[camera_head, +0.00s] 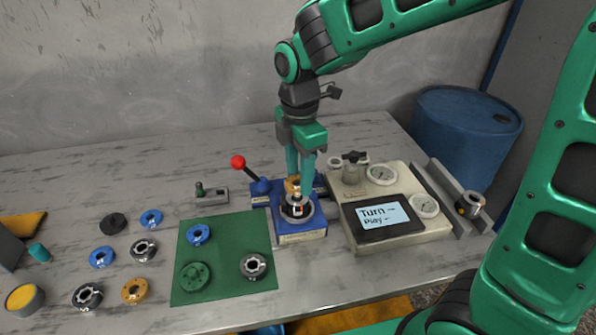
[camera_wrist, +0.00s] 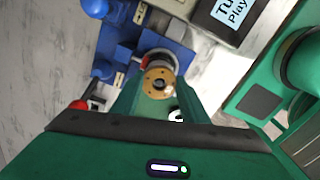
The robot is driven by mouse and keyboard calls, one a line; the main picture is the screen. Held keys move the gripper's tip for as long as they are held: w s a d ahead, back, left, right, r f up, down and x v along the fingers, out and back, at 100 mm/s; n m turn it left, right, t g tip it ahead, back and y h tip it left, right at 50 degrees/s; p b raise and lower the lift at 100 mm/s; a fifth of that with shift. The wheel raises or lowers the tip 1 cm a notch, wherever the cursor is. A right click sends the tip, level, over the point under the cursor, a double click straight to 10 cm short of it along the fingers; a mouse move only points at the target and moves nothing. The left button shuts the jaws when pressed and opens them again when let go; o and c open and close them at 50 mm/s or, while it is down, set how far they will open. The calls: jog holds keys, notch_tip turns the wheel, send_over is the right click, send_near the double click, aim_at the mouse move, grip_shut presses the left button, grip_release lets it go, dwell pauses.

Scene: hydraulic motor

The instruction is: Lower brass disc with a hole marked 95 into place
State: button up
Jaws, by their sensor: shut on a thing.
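My gripper (camera_head: 301,172) points down over the blue fixture (camera_head: 300,235) in the head view. It is shut on a brass disc (camera_head: 292,184), which shows between the fingers in the wrist view (camera_wrist: 159,83). The disc has a central hole and small holes around it; I cannot read a number on it. A dark and silver round seat (camera_head: 297,211) on the fixture lies just below the disc. The disc appears held above the seat, but the exact gap cannot be told. In the wrist view the disc covers part of the seat.
A red-knobbed lever (camera_head: 238,162) rises at the fixture's left. A beige tester with a screen (camera_head: 387,219) stands close to its right. A green mat (camera_head: 222,270) with several parts lies left. More rings, including a brass one (camera_head: 134,290), lie farther left.

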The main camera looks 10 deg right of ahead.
aim_at(299, 183)
jog(key=shift+f, duration=1.05)
jog(key=shift+f, duration=0.5)
dwell(0.5)
jog(key=o, duration=1.3)
jog(key=shift+o, duration=0.7)
jog(key=shift+o, duration=1.4)
jog(key=shift+r, duration=0.1)
jog(key=shift+r, duration=4.2)
